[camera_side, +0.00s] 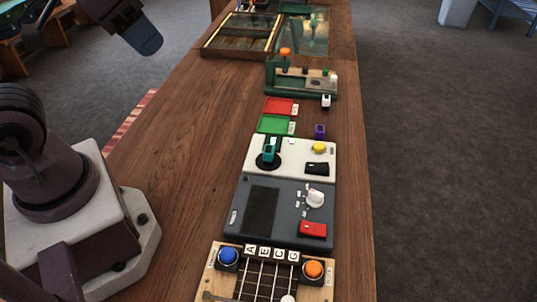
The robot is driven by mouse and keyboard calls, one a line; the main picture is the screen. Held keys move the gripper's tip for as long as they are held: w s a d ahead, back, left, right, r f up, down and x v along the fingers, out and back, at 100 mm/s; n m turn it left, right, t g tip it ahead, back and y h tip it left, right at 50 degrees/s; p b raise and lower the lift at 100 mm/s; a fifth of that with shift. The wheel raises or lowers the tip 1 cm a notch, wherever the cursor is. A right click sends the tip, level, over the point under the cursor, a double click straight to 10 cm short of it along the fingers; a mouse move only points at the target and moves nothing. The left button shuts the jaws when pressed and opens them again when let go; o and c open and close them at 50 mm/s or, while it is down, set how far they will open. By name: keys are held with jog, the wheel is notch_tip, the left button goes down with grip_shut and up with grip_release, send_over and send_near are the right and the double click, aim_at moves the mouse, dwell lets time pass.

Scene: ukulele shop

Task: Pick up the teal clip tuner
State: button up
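The teal clip tuner (268,153) is small and stands upright at a round black base, at the left side of a white panel (292,166) on the wooden bench. Its lower part and its exact contact with the base are too small to make out. A part of my arm with a blue-grey end, which looks like my gripper (143,39), hangs at the upper left, beyond the bench's left edge. It is well apart from the tuner. Its fingers cannot be told apart, and nothing is visibly held.
Around the tuner are a yellow button (319,148), a black block (317,168), a purple clip (320,131), a green tray (274,124) and a red tray (280,106). A grey panel (279,216) lies in front. The bench's left side (187,165) is clear.

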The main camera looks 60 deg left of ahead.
jog(key=shift+o, duration=0.8)
jog(key=shift+f, duration=0.1)
